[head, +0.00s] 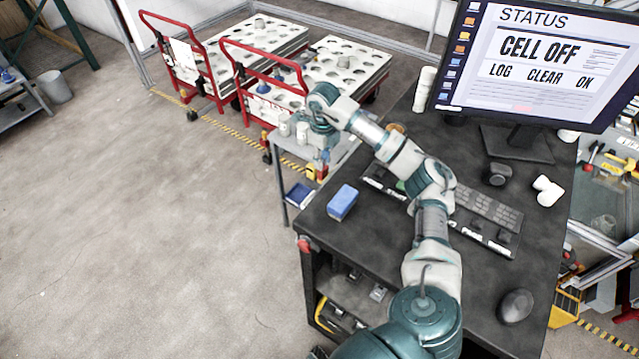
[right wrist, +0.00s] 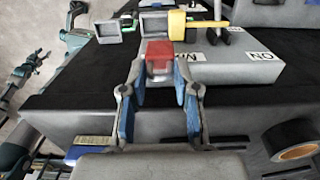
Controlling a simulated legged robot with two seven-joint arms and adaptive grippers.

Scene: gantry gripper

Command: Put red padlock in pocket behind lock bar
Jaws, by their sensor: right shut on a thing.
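The red padlock (right wrist: 160,54) is between the fingertips of my right gripper (right wrist: 160,84) in the right wrist view, and the gripper is shut on it. The padlock is in front of a grey block-like pocket (right wrist: 153,23). A yellow bar (right wrist: 198,22), likely the lock bar, lies beside the pocket, to its right. I cannot tell whether the padlock touches the pocket.
A grey panel with dark labels (right wrist: 230,70) lies below the bar. A tape roll (right wrist: 297,152) is at lower right. In the head view, a blue box (head: 342,202), a keyboard (head: 488,208) and a monitor (head: 540,60) stand on the desk (head: 440,300). Red-handled carts (head: 345,68) stand behind.

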